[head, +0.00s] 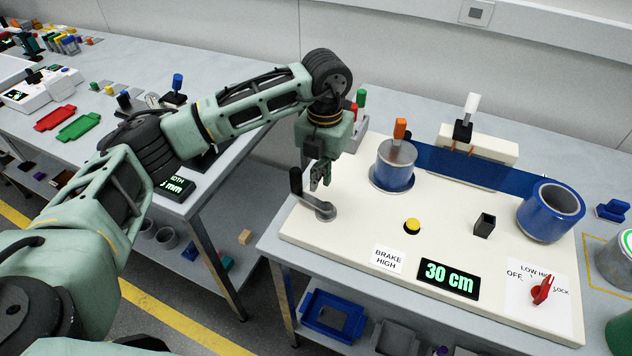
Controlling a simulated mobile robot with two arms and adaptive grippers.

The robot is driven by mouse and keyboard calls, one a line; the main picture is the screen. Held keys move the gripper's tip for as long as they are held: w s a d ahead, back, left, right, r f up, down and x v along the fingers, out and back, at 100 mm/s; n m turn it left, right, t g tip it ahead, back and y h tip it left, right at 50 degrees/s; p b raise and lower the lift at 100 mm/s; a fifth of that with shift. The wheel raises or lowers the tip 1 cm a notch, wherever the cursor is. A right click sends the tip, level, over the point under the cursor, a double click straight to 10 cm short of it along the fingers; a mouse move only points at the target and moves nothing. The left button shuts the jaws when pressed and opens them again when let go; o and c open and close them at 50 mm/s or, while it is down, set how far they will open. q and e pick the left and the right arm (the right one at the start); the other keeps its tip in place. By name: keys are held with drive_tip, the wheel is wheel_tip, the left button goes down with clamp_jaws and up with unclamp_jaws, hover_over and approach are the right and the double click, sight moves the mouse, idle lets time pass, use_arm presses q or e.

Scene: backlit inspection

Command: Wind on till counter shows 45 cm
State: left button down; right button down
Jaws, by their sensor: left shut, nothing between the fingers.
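The counter (448,278) reads 30 cm in green digits on the front of a cream winding board (350,228). A grey crank (318,208) with an upright black handle (296,181) sits at the board's left end. My left gripper (320,184) points down, shut and empty, just right of the handle and above the crank arm; I cannot tell whether it touches the crank. A blue strip (462,168) runs from the left spool (393,178), topped by an orange peg (400,129), to the blue roll (551,212) on the right. My right gripper is not in view.
A red knob (542,290) sits on a dial marked OFF, LOW, HIGH and LOCK. A card (388,258) reads BRAKE HIGH. A yellow button (412,226) and a black post (484,225) stand mid-board. A white-topped post (468,118) rises behind the strip.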

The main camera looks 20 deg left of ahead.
use_arm(q)
drive_tip(key=shift+w+d, duration=0.15)
drive_tip(key=shift+w, duration=0.15)
drive_tip(key=shift+w+d+b, duration=0.3)
drive_tip(key=shift+w+d, duration=0.05)
drive_tip(key=shift+w, duration=0.45)
drive_tip(key=shift+w+d+b, duration=0.25)
drive_tip(key=shift+w+d, duration=0.1)
drive_tip(key=shift+w, duration=0.4)
drive_tip(key=c, duration=1.4)
unclamp_jaws()
drive_tip(key=shift+c, duration=0.2)
drive_tip(key=shift+r, duration=0.15)
